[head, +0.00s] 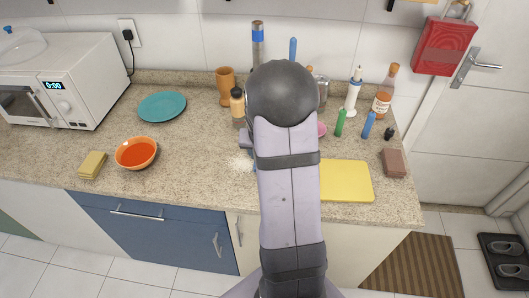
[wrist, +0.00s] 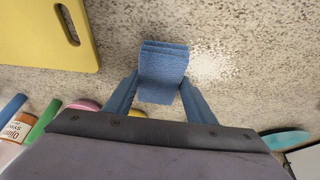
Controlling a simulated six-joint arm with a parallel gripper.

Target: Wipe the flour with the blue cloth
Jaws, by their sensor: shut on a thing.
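My gripper (wrist: 160,88) is shut on the blue cloth (wrist: 163,62), a folded block held between its two fingers in the wrist view. The cloth is at or just above the speckled counter; I cannot tell whether it touches. The flour (wrist: 208,68) is a white scattered patch beside the cloth, to its right in the wrist view, and partly hidden by it. In the head view the flour (head: 239,163) shows just left of my arm, which hides most of the gripper and cloth there.
A yellow cutting board (head: 346,181) lies right of my arm. An orange bowl (head: 136,153), a sponge (head: 92,165) and a teal plate (head: 162,106) stand left. Bottles, including a tan one (head: 238,104), stand behind. The counter between bowl and flour is clear.

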